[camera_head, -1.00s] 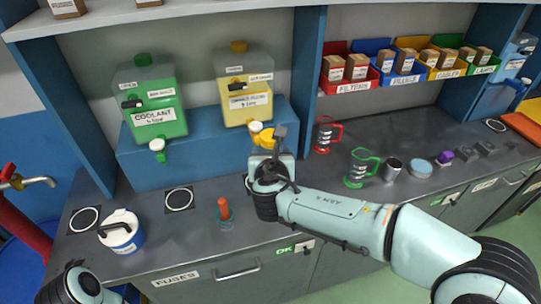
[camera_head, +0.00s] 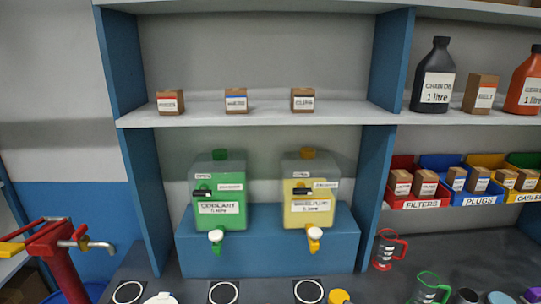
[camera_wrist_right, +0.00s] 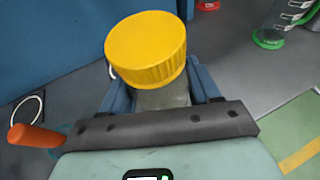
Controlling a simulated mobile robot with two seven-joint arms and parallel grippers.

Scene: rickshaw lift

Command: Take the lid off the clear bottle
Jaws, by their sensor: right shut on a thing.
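The clear bottle (camera_wrist_right: 162,97) shows in the right wrist view as a greyish, see-through neck under a round yellow lid (camera_wrist_right: 146,50). The lid sits on the bottle. My right gripper (camera_wrist_right: 163,92) has its two blue fingers on either side of the bottle just below the lid, shut on it. The lower part of the bottle is hidden behind my gripper's body. In the head view, a yellow lid (camera_head: 339,297) shows at the bottom edge, with what is below it cut off. My left gripper is in neither current view.
The coolant tank (camera_head: 219,202) and yellow brake fluid tank (camera_head: 309,200) stand on a blue step (camera_head: 270,252). An orange-handled thing (camera_wrist_right: 35,136) is close by my right gripper. A red stand with a tap (camera_head: 62,262) is left.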

